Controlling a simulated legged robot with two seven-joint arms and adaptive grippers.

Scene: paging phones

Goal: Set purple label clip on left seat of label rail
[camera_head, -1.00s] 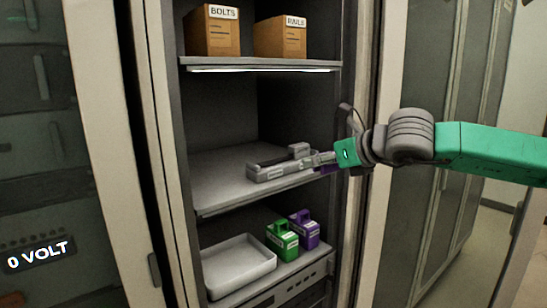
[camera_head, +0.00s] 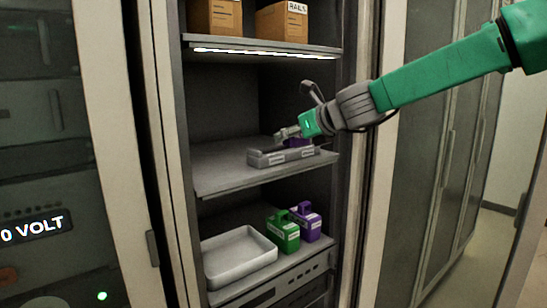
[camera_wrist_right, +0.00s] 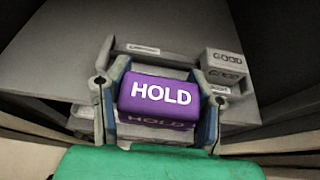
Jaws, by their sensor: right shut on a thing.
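The purple label clip (camera_wrist_right: 155,98), marked HOLD, is between the two fingers of my right gripper (camera_wrist_right: 158,92) in the right wrist view. In the head view the clip (camera_head: 298,142) shows only partly beside my right gripper (camera_head: 287,134), which is over the grey label rail (camera_head: 268,158). The rail lies on the middle shelf and also shows behind the clip in the wrist view (camera_wrist_right: 178,56). My left gripper is out of view.
The middle shelf (camera_head: 222,172) is bare left of the rail. The upper shelf (camera_head: 255,45) holds two cardboard boxes. The cabinet's right post (camera_head: 358,190) is close to my arm.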

